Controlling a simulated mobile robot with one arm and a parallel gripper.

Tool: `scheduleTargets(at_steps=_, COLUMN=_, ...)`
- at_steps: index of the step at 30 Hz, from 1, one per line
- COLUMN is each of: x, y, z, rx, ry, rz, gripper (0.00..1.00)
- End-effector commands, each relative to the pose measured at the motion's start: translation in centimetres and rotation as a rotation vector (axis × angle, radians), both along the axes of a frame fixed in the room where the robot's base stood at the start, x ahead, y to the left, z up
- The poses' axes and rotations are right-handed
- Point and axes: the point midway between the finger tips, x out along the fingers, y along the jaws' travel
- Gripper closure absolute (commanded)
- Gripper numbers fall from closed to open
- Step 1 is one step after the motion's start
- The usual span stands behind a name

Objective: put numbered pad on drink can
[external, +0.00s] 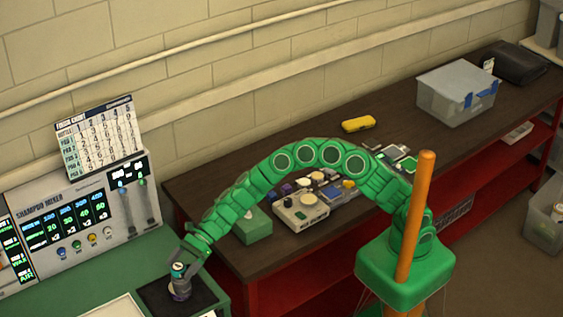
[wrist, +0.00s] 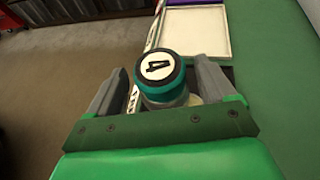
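The numbered pad (wrist: 160,68) is a round disc with a white face, a black 4, a dark ring and a teal side. It lies between the spread fingers of my gripper (wrist: 163,78), with a gap visible on each side. In the external view the pad (external: 179,267) sits at the top of the grey drink can (external: 181,290), which stands on a black mat (external: 208,292). The pad appears to rest on the can; the exact contact is too small to tell. My gripper (external: 190,260) is open around the pad from above.
A shampoo mixer panel (external: 80,220) stands behind at the left. A shallow white tray (wrist: 195,35) lies on the green counter beside the mat. A dark bench (external: 285,180) holds a green box, a control box, a yellow case (external: 358,124) and a clear bin (external: 457,95).

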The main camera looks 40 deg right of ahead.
Motion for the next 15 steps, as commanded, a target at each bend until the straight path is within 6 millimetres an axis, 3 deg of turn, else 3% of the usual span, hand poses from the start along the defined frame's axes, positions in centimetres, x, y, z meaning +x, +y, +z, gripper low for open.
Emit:
scheduleTargets(at_steps=9, x=0.0, y=0.0, z=0.4, rx=0.0, ry=-0.001, rz=0.0, gripper=0.17)
scheduleTargets(at_steps=15, x=0.4, y=-1.6, z=1.0, rx=0.001, ry=0.003, rz=-0.001, gripper=0.17)
